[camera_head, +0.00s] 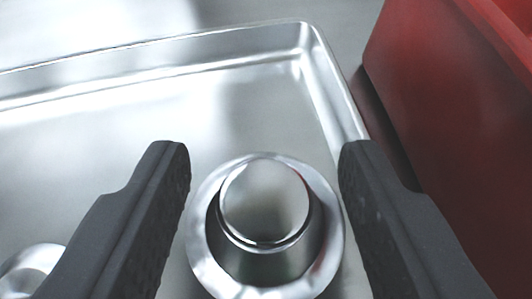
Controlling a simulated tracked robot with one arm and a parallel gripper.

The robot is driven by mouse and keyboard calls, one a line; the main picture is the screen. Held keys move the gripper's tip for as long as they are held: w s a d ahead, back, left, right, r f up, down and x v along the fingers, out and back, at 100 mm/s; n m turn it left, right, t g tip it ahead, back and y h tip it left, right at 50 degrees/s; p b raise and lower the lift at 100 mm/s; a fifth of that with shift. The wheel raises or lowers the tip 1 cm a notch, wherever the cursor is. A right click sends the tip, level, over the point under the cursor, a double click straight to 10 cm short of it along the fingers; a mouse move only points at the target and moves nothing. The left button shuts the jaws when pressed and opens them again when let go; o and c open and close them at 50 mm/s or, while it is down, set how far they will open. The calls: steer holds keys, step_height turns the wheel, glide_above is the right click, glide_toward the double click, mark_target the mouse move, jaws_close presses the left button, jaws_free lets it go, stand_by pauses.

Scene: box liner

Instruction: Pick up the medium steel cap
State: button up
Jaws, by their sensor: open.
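A round steel cap (265,201) with a wide flange and a raised, flat-topped centre sits on a steel tray (240,98), near its right rim. My gripper (262,165) is open. Its two dark fingers show to the left and right of the cap, with a gap on each side. Nothing is held between them. A second, smaller-looking round steel piece (36,262) is partly in view at the lower left, partly hidden by the left finger. I cannot tell its full shape.
The tray's raised rim (309,50) runs along the back and down the right side. A red box (450,110) stands just right of the tray, close to my right finger. The tray floor behind the cap is clear.

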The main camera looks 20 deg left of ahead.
steer(key=shift+w+a+f, duration=0.1)
steer(key=shift+w+f, duration=0.05)
steer(key=shift+w, duration=0.1)
jaws_close()
